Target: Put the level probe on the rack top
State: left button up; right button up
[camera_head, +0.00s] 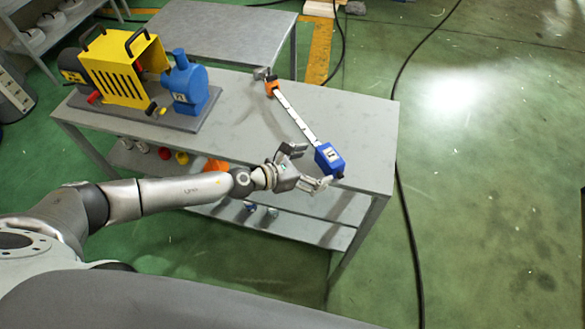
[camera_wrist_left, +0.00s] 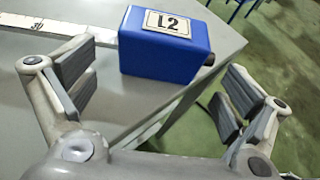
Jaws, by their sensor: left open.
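The level probe is a long white graduated strip (camera_head: 296,115) with a blue block (camera_head: 328,158) at its near end and an orange piece (camera_head: 271,87) at its far end. It lies on the grey rack top (camera_head: 362,130). In the left wrist view the blue block (camera_wrist_left: 166,47) carries an "L2" label, and part of the strip (camera_wrist_left: 62,27) shows. My left gripper (camera_head: 308,166) is open, close to the blue block on its near side. In the wrist view the open fingers (camera_wrist_left: 160,85) stand either side of the block, which lies ahead. My right gripper is out of view.
A yellow-housed pump (camera_head: 122,72) with a blue part (camera_head: 186,85) stands on the rack top's left. A lower shelf (camera_head: 305,227) holds several small items. Another grey table (camera_head: 220,30) stands behind. A black cable (camera_head: 398,150) crosses the green floor at right.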

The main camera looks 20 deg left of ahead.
pick_arm(q)
jog(key=b+v, duration=0.1)
jog(key=v, duration=0.9)
jog(key=shift+f, duration=0.1)
